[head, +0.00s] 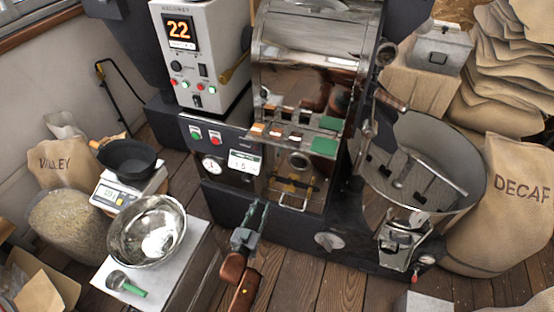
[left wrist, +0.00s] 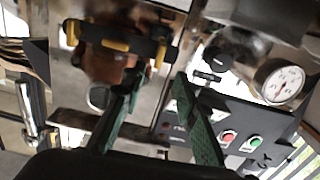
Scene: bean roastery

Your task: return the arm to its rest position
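My left gripper (head: 258,212) is low in the middle of the head view, in front of the roaster's (head: 228,190) lower front. Its copper-coloured arm comes up from the bottom edge. In the left wrist view the two green fingers (left wrist: 161,76) stand apart with nothing visible held between them. Beyond them is the roaster's shiny front with a black and yellow handle (left wrist: 115,38); I cannot tell the exact gap. My right gripper does not show in either view.
A white stand (head: 185,262) with a steel bowl (head: 128,232) is left of my gripper. Behind it, a scale (head: 118,193) carries a black pan (head: 127,158). The round cooling tray (head: 450,170) and a DECAF sack (head: 510,215) are right. Wooden floor (head: 340,285) shows below.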

